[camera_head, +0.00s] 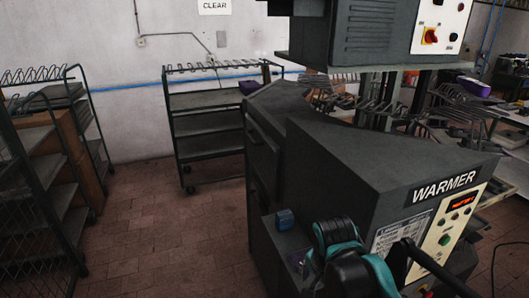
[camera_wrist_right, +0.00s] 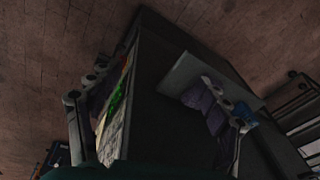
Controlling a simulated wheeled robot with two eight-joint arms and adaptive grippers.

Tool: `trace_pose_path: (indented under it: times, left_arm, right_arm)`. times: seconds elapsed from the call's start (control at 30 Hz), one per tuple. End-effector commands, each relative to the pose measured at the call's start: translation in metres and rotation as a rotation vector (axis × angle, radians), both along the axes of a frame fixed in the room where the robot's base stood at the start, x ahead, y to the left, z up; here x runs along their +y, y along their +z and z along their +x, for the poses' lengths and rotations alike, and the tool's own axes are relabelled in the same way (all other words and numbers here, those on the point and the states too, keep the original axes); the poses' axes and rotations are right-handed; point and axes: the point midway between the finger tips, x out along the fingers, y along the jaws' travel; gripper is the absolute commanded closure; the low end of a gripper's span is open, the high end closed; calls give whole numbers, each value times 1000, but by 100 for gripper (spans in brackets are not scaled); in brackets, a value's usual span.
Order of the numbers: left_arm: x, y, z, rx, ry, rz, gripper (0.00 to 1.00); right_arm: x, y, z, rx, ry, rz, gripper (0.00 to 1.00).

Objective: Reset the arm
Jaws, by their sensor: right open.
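My right arm (camera_head: 345,262), teal and black, is at the bottom of the head view, in front of the dark grey machine labelled WARMER (camera_head: 355,170). Its gripper is mostly hidden there. In the right wrist view my right gripper (camera_wrist_right: 158,98) is open, with purple-padded fingers at left and right. The dark warmer body fills the space behind and between them. I see nothing held. Whether a finger touches the warmer I cannot tell. My left gripper is in neither view.
A dark rack (camera_head: 40,170) is at the left. Brick-coloured floor (camera_head: 150,240) is free between them. A control panel (camera_head: 445,232) faces right.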

Motion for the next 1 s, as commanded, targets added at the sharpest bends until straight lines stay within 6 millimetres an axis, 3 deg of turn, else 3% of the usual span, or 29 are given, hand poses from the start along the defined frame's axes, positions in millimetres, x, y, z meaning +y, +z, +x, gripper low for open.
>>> trace_pose_path:
  times: [0.27, 0.5, 0.7, 1.0]
  left_arm:
    - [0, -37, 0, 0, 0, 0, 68]
    - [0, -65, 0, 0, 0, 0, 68]
    - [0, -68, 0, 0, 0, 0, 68]
    - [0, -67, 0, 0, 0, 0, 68]
  right_arm:
    - [-22, -46, -36, -169, 373, -67, 23]
    - [-38, -92, -63, -337, 733, -238, 23]
    - [-41, -99, -68, -375, 824, -300, 23]
    - [-41, -98, -68, -375, 826, -301, 23]
